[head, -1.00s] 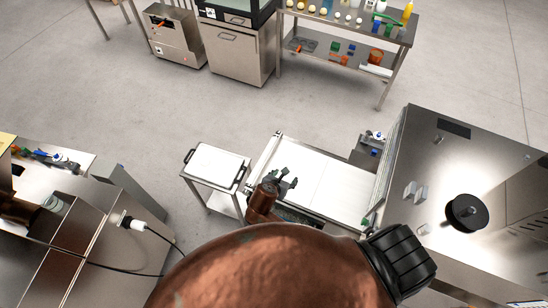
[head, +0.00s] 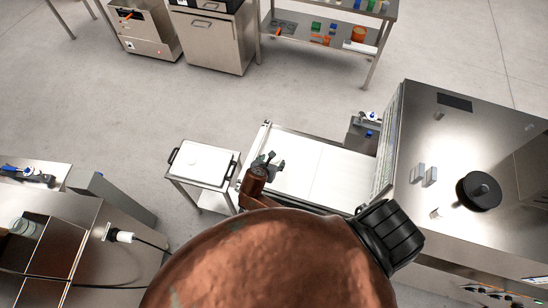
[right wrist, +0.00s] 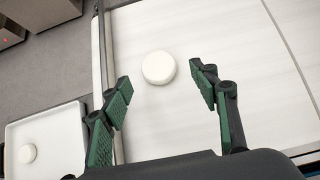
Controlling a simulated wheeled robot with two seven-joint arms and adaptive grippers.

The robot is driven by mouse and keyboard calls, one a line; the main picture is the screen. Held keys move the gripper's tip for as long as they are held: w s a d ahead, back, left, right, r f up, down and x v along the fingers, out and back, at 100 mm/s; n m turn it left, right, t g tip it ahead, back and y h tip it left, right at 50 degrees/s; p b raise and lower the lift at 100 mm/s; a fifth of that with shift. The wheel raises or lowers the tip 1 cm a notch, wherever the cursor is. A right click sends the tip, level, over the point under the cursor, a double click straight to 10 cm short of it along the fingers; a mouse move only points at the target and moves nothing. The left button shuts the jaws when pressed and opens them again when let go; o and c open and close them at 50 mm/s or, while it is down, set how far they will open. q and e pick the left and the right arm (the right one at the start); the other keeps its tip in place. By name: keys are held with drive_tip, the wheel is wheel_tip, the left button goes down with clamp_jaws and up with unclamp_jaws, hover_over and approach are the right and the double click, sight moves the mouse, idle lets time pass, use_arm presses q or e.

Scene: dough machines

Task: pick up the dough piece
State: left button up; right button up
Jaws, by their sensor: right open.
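The dough piece (right wrist: 158,67) is a pale, round, flattened disc. It lies on the white belt surface (right wrist: 180,125) in the right wrist view. My right gripper (right wrist: 160,82) is open, with its green-padded fingers on either side of the dough's near edge in the picture and apart from it. In the head view my right gripper (head: 269,161) is over the left end of the white belt (head: 335,170); I cannot make out the dough there. My left gripper is not in view.
A small stand with a white tray (head: 205,163) is left of the belt; the wrist view shows another pale round piece (right wrist: 28,153) on the tray. A large steel machine (head: 460,150) stands right of the belt. Steel counters (head: 75,235) are at left. Open floor lies beyond.

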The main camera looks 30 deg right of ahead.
sight(274, 159)
drive_tip(key=x, duration=0.4)
drive_tip(key=shift+w+d, duration=0.15)
drive_tip(key=shift+w, duration=0.1)
drive_tip(key=c, duration=1.2)
drive_tip(key=shift+r, duration=0.1)
drive_tip(key=shift+c, duration=0.2)
